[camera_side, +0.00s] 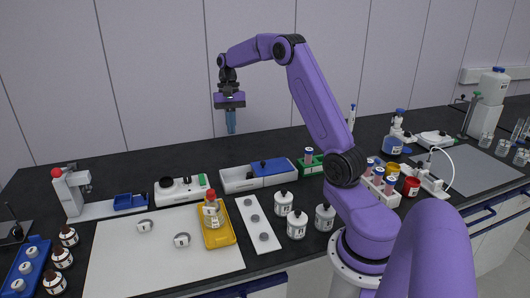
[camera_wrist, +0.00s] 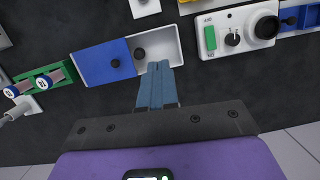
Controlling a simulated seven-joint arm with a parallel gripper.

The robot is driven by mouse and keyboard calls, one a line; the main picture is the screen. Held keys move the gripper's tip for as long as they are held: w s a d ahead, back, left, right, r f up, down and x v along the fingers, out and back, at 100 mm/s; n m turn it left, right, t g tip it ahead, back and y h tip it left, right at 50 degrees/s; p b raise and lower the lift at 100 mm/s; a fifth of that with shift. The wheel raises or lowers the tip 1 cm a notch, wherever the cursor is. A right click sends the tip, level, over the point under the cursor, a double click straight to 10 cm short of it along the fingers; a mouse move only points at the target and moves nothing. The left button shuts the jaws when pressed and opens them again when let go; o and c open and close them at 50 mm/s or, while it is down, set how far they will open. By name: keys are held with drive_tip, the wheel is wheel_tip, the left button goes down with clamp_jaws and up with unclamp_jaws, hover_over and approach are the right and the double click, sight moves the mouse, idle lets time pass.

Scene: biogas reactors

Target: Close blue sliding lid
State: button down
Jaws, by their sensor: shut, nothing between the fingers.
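The blue sliding lid (camera_side: 272,167) sits on a light grey box (camera_side: 234,184) on the dark bench. It covers the right part of the box, and the left part is open. In the wrist view the blue lid (camera_wrist: 101,66), with a dark knob, covers the left part of the box, and the open part (camera_wrist: 166,45) is at the right with a dark round thing inside. My gripper (camera_side: 231,131) is shut and empty, pointing down, well above the bench. In the wrist view its fingertips (camera_wrist: 158,66) overlap the near edge of the open part.
A white device (camera_side: 182,189) stands left of the box and a green rack (camera_side: 309,165) right of it. In front are a white plate with discs (camera_side: 249,205), a yellow tray (camera_side: 227,237) with a bottle, and several white jars (camera_side: 297,222). The air around my gripper is clear.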

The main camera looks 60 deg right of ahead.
drive_tip(key=s+d+f+m+y, duration=0.1)
drive_tip(key=s+d+m, duration=0.2)
drive_tip(key=d, duration=0.6)
drive_tip(key=s+d+f+m, duration=0.2)
drive_tip(key=s+d+m, duration=0.1)
drive_tip(key=d, duration=0.5)
drive_tip(key=shift+t, duration=0.4)
drive_tip(key=x, duration=0.7)
drive_tip(key=a+x, duration=0.1)
drive_tip(key=x, duration=0.2)
drive_tip(key=shift+a, duration=0.15)
drive_tip(key=shift+s+a+f, duration=0.1)
drive_tip(key=shift+a+f, duration=0.05)
drive_tip(key=shift+a, duration=0.45)
drive_tip(key=shift+s+a+f, duration=0.15)
drive_tip(key=shift+a, duration=0.45)
drive_tip(key=w+a, duration=0.9)
drive_tip(key=shift+d, duration=0.1)
